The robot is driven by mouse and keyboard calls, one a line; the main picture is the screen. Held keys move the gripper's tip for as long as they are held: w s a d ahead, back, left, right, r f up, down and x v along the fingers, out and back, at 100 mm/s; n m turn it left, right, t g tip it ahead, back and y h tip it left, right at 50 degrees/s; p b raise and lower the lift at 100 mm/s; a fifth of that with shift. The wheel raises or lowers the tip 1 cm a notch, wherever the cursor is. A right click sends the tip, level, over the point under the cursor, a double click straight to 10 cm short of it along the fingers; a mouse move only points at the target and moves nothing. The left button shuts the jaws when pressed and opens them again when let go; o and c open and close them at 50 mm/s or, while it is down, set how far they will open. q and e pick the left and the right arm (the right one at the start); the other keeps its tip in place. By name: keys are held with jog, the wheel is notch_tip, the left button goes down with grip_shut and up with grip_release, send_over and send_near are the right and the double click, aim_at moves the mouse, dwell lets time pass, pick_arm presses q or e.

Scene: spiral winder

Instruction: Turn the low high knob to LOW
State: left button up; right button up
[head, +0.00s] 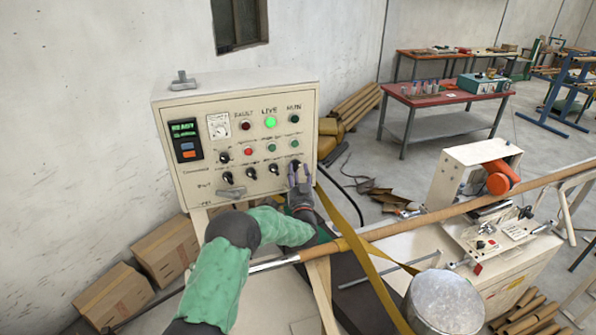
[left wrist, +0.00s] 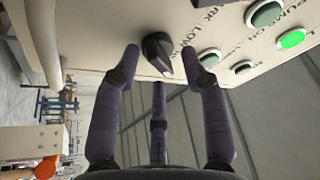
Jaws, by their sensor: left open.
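The low high knob is a black pointer knob (left wrist: 157,54) on the cream panel, with printed lettering that includes LOW beside it in the left wrist view. In the head view it is the rightmost black knob (head: 294,163), partly covered by my fingers. My left gripper (head: 300,177) is in front of the panel's lower right. Its purple-grey fingers are open, and in the left wrist view the gripper (left wrist: 165,66) has a fingertip on each side of the knob with visible gaps. I cannot tell whether a finger touches the panel. My right gripper is not in view.
The control panel (head: 185,190) carries a meter, lamps, buttons and several other knobs close by. A long tube (head: 400,226) and a yellow belt (head: 345,235) run right of my arm. A metal drum (head: 445,300) stands at the lower right.

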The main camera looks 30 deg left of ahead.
pick_arm(q)
jog(key=shift+w+a+f, duration=0.1)
jog(key=shift+w+f, duration=0.05)
jog(key=shift+w, duration=0.2)
jog(key=shift+s, duration=0.1)
grip_shut()
jog(key=n+g+y+b, duration=0.1)
jog(key=n+y+b, duration=0.1)
jog(key=n+b, duration=0.2)
jog(key=n+g+y+b, duration=0.1)
jog(key=n+b, duration=0.4)
jog(key=b, duration=0.3)
jog(key=n+g+y+b, duration=0.2)
jog(key=n+b, duration=0.2)
jog(key=b, duration=0.2)
jog(key=shift+w+d+y, duration=0.25)
jog(key=shift+d+y, duration=0.05)
jog(key=n+g+b, duration=0.1)
jog(key=n, duration=0.1)
jog(key=n+g+b, duration=0.1)
jog(key=shift+r+n+y, duration=0.2)
jog(key=shift+n+y, duration=0.2)
jog(key=shift+r+n+g+b, duration=0.2)
jog(key=shift+n+g+b, duration=0.5)
jog(key=shift+n, duration=0.9)
